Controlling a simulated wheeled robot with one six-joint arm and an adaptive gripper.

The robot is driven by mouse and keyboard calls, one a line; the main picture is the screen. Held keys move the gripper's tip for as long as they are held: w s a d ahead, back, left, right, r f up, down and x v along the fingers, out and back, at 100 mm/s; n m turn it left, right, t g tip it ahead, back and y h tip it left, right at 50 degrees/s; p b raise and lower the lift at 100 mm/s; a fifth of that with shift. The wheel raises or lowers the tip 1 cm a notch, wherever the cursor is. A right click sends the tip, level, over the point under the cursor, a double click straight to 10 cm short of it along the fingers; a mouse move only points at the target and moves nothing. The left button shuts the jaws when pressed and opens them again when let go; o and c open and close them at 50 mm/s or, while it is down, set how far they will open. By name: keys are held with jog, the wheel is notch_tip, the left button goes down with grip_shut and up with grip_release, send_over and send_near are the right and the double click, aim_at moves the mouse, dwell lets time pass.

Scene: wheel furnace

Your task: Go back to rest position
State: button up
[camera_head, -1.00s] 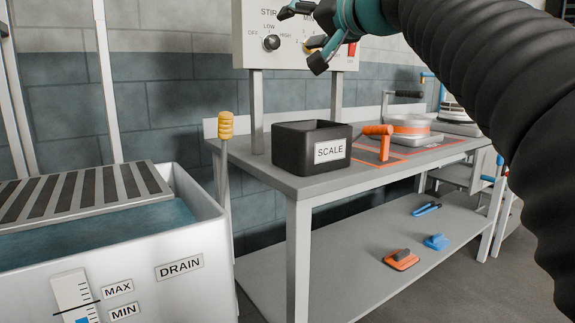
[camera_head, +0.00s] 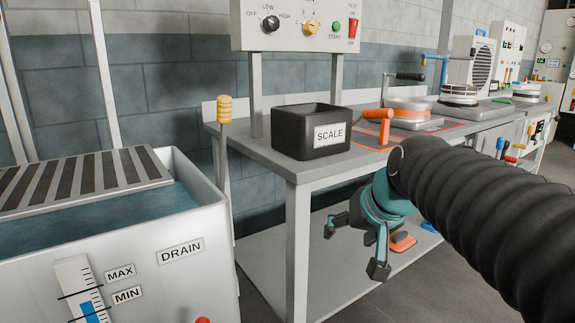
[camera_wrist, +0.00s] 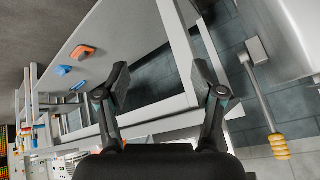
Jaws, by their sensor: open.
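My gripper (camera_head: 354,246) is open and empty in the head view, in front of the workbench (camera_head: 250,146) and below its top. My black ribbed arm reaches in from the right. In the wrist view my gripper (camera_wrist: 163,82) has its two fingers spread wide with nothing between them. Beyond the fingers are the bench's lower shelf (camera_wrist: 120,30) and a bench leg (camera_wrist: 178,45).
A black SCALE bin (camera_head: 296,140) and an orange-handled tool (camera_head: 378,116) are on the bench. A control panel (camera_head: 290,22) stands behind. A water tank (camera_head: 150,240) with a grate is at left. An orange block (camera_wrist: 82,51) lies on the lower shelf.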

jog(key=s+d+f+h+p, duration=0.1)
jog(key=s+d+f, duration=0.1)
jog(key=s+f, duration=0.3)
jog(key=s+d+f+g+h+p, duration=0.1)
jog(key=s+f, duration=0.4)
jog(key=s, duration=0.6)
jog(key=shift+s+d+f+n+g, duration=0.2)
jog(key=shift+d+f+n+g, duration=0.15)
jog(key=shift+d, duration=0.35)
